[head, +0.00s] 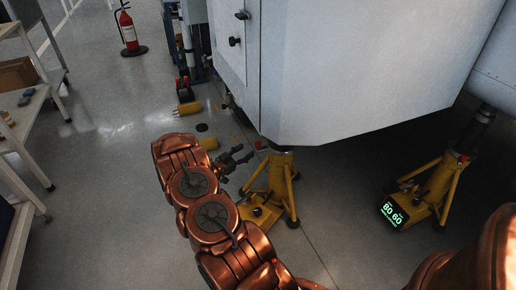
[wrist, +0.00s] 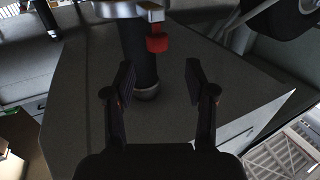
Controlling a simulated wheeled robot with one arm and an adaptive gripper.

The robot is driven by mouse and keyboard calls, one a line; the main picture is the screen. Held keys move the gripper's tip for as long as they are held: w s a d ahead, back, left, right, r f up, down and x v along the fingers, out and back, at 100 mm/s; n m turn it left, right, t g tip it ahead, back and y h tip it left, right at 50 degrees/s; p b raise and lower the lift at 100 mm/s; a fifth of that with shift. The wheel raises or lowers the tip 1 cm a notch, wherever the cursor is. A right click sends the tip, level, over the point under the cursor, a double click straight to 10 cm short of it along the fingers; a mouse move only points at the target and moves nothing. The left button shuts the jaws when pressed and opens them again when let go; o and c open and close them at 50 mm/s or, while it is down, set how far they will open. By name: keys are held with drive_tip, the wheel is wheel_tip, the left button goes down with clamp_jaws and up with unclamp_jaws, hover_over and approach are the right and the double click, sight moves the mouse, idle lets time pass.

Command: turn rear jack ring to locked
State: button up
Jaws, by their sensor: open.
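A yellow tripod jack (head: 282,180) stands under the grey fuselage, just right of my gripper (head: 237,158). A second yellow jack (head: 437,187) stands at the right, with a green display (head: 393,214) reading 80 and 60. No label shows which is the rear one. In the wrist view, a pale metal ring (wrist: 112,9) with a red tab (wrist: 157,43) sits around a dark column (wrist: 138,45), partly cut off by the top edge. My gripper (wrist: 160,78) is open and empty, its fingers below the red tab and apart from it. The ring's locked mark is not visible.
The fuselage (head: 340,75) hangs low over the jacks. A fire extinguisher (head: 128,30) stands at the back. A workbench (head: 22,105) lines the left, with clear floor between it and my arm.

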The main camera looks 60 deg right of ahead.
sight(256, 146)
drive_tip(key=shift+s+d+f, duration=0.1)
drive_tip(key=shift+s+d, duration=0.2)
drive_tip(key=shift+d, duration=0.15)
drive_tip(key=shift+s+d+b, duration=0.2)
drive_tip(key=shift+d+b, duration=0.05)
drive_tip(key=shift+d, duration=0.85)
drive_tip(key=shift+s+d+b, duration=0.2)
drive_tip(key=shift+d+b, duration=0.05)
drive_tip(key=shift+d, duration=0.9)
drive_tip(key=shift+s+d+b, duration=0.2)
drive_tip(key=shift+d+b, duration=0.05)
drive_tip(key=shift+d, duration=0.85)
clamp_jaws()
